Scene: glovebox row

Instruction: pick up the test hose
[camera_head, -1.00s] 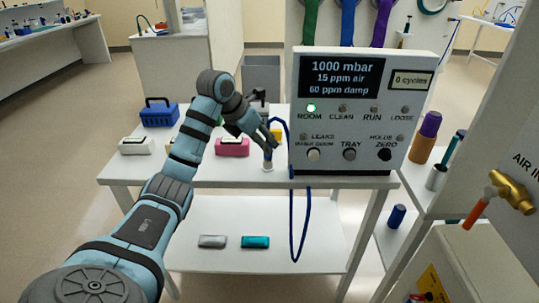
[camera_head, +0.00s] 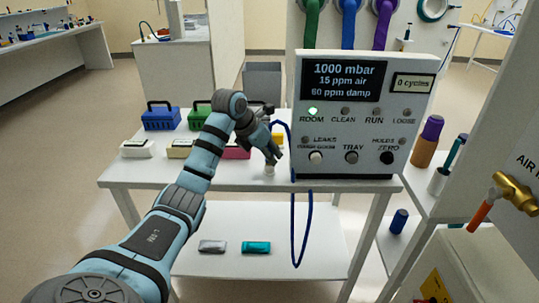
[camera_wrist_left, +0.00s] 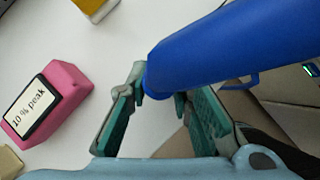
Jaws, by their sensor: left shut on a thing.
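The test hose is a thin dark blue line (camera_head: 309,222) in the head view. It arches beside the tester box (camera_head: 408,110) and hangs in a loop below the table edge. In the left wrist view its thick blue end (camera_wrist_left: 235,45) crosses the upper right and comes down between the fingers. My left gripper (camera_head: 273,157) is shut on the hose near its end, just above a small pale post (camera_head: 269,170) on the table. The fingers (camera_wrist_left: 162,95) hide part of the grip. Whether the hose end touches the post is unclear. My right gripper is out of view.
A pink block labelled "10 % peak" (camera_wrist_left: 58,95) lies close left of the gripper, with a yellow block (camera_wrist_left: 95,6) beyond. Blue (camera_head: 160,117) and green (camera_head: 197,117) carriers stand behind. The lower shelf holds a grey (camera_head: 212,246) and a teal (camera_head: 257,247) piece.

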